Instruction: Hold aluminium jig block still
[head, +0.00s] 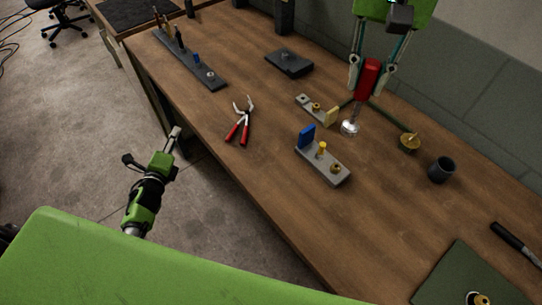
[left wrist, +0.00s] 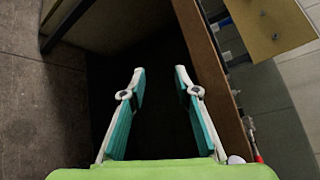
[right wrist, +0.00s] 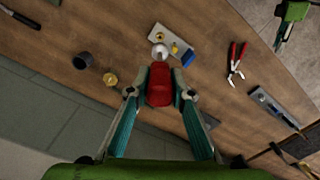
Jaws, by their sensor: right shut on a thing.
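A grey jig block (head: 327,171) lies on the bench with a blue upright piece and brass-coloured pins on it. It also shows in the right wrist view (right wrist: 172,43), partly behind the red tool. A second light grey block (head: 312,107) with a pale yellow piece lies behind it. I cannot tell which is aluminium. My left gripper (left wrist: 160,72) is open and empty, off the bench's front edge, apart from both blocks.
Red-handled pliers (head: 239,122) lie left of the blocks. A brass-coloured part (head: 410,142) and a dark cup (head: 441,170) stand to the right. A dark tool rail (head: 198,65) and a black plate (head: 289,63) are farther back. Bench in front of the pliers is clear.

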